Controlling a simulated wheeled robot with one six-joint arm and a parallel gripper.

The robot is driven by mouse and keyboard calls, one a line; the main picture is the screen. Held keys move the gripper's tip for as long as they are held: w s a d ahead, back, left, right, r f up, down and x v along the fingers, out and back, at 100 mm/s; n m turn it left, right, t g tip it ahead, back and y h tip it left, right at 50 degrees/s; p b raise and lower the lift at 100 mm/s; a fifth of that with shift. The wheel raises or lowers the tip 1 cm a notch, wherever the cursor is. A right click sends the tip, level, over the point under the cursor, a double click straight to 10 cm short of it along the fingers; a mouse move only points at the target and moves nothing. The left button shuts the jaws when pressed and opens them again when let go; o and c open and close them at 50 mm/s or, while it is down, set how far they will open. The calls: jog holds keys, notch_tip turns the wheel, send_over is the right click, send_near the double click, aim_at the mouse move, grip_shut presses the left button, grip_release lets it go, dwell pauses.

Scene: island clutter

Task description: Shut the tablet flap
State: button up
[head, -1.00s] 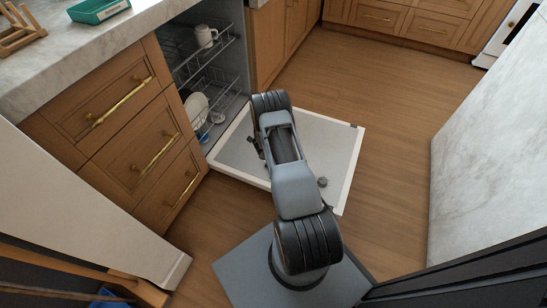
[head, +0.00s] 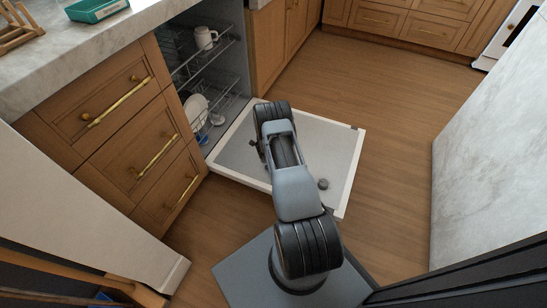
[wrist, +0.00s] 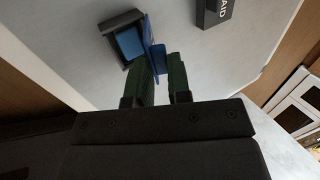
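The tablet flap (wrist: 153,34) is a thin blue panel in the wrist view. It stands up, open, at the right side of a dark-framed dispenser with a blue recess (wrist: 130,43). The dispenser is set in the pale inner face of the lowered dishwasher door (head: 338,150). My gripper (wrist: 163,62) is open, with a gap between its dark green fingers. Its fingertips are right by the near end of the flap; I cannot tell if they touch it. In the head view my arm hides the flap and most of the gripper.
Dishwasher racks (head: 205,62) hold a white mug (head: 206,38) and plates (head: 196,109). Wooden drawers (head: 135,150) stand at left, and a marble-sided block (head: 492,165) at right. Wooden floor (head: 400,130) is clear beyond the door.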

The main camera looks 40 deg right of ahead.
grip_shut()
jog(key=shift+d, duration=0.15)
jog(key=shift+a+f+b, duration=0.15)
jog(key=shift+a+b, duration=0.1)
jog(key=shift+b, duration=0.3)
jog(key=h+b, duration=0.1)
jog(key=b, duration=0.1)
jog(key=a+f+t+h+b, duration=0.1)
jog(key=b, duration=0.1)
jog(key=s+h+b, duration=0.1)
jog(key=b, duration=0.2)
jog(key=shift+a+f+t, duration=0.3)
jog(key=shift+f+t, duration=0.05)
jog(key=shift+t, duration=0.05)
jog(key=h, duration=0.1)
jog(key=t+h+b, duration=0.1)
jog(key=a+h+b, duration=0.1)
jog(key=shift+s+f+t, duration=0.3)
jog(key=shift+s+t, duration=0.05)
jog(key=shift+t, duration=0.05)
jog(key=shift+s+a+f+t+h, duration=0.2)
jog(key=shift+f+t+h, duration=0.3)
jog(key=shift+h, duration=0.6)
